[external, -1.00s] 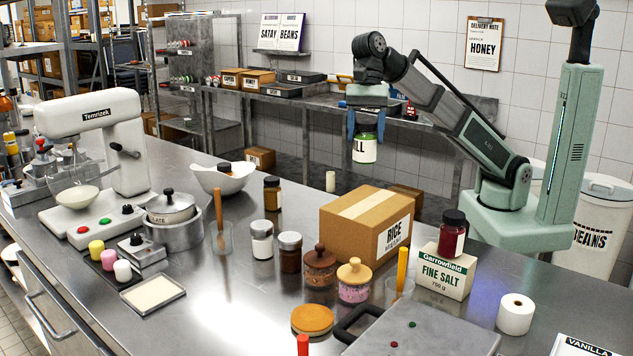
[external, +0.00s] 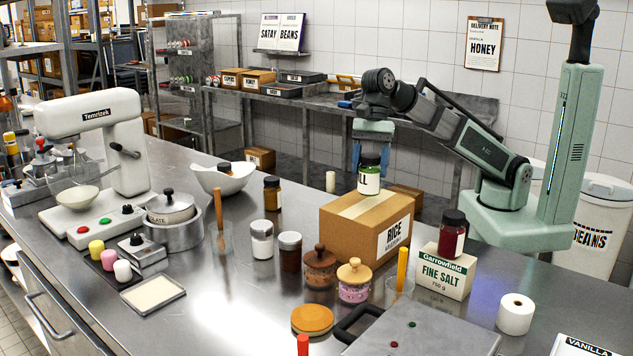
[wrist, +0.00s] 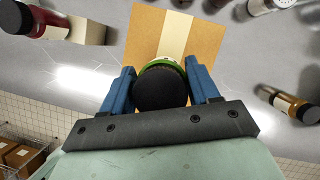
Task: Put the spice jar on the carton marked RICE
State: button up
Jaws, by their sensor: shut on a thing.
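The spice jar (external: 370,180) has a dark lid, a green band and a pale label with dark letters. My gripper (external: 370,160) is shut on its upper part, and the jar hangs upright. In the wrist view the jar (wrist: 160,84) sits between the blue fingers of my gripper (wrist: 160,88). The RICE carton (external: 345,228) is a brown box with pale tape on top, standing on the counter. The jar's base is at the carton's top, near its back edge; I cannot tell whether it touches. The carton (wrist: 205,38) also shows behind the jar in the wrist view.
A dark-lidded red jar (external: 453,233) stands on the Fine Salt box (external: 443,272), right of the carton. Wooden-lidded jars (external: 320,268) stand in front of it. A brown jar (external: 272,194) and a white bowl (external: 223,178) stand to the left.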

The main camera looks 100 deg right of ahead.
jog(key=shift+f, duration=1.15)
jog(key=shift+f, duration=0.15)
jog(key=o, duration=1.2)
jog(key=v, duration=1.2)
jog(key=shift+s+d, duration=0.1)
